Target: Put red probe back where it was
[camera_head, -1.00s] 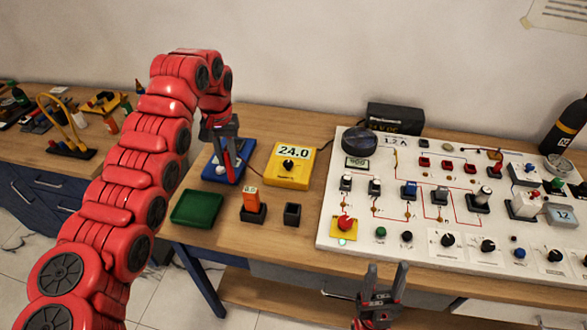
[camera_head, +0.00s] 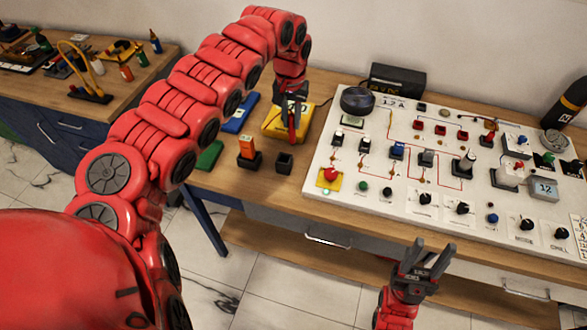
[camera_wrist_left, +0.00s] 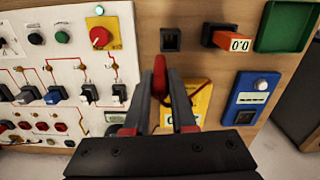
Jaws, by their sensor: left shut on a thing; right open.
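The red probe (camera_head: 292,127) is held upright in my left gripper (camera_head: 291,104), which is shut on it. In the head view it hangs in front of the yellow meter (camera_head: 272,122), with its tip towards the table. The probe (camera_wrist_left: 159,74) also shows between the fingers in the left wrist view, near an empty black square holder (camera_wrist_left: 170,38). That holder (camera_head: 284,163) stands on the table, below and left of the probe in the head view. My right gripper (camera_head: 431,250) is open and empty, in front of the table's front edge.
An orange tester (camera_head: 249,147) stands in a black holder left of the empty one. A green tray (camera_head: 209,157) and a blue device (camera_head: 240,112) lie further left, partly behind my arm. A white circuit panel (camera_head: 345,193) with knobs and switches fills the right.

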